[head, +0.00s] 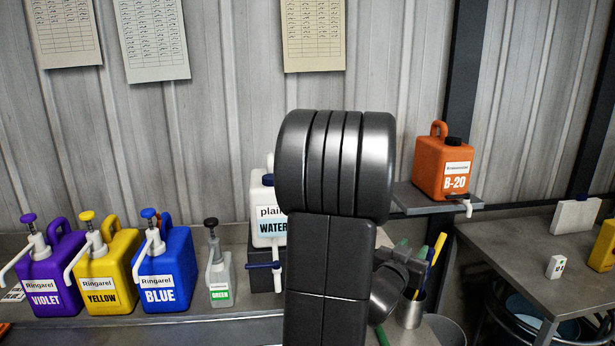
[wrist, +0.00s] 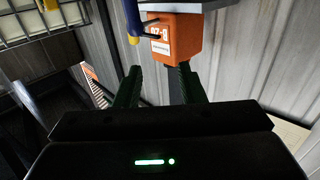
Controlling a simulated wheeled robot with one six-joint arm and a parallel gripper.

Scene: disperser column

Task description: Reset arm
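My arm stands upright in the middle of the head view, and its dark links cover part of the bench. I cannot make out my gripper's fingers in the head view. In the wrist view my gripper (wrist: 157,72) shows two dark green fingers spread apart, with nothing held between them. An orange B-20 canister (wrist: 172,38) appears upside down beyond the fingers, apart from them. The same canister (head: 441,168) stands on a small wall shelf (head: 408,199) right of my arm in the head view.
Violet (head: 51,275), yellow (head: 108,265) and blue (head: 166,270) pump jugs line the left bench. A small green-labelled bottle (head: 219,279) and a plain water container (head: 266,222) stand nearer my arm. A metal cup (head: 409,311) with pens is right of it. Another table (head: 530,265) stands right.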

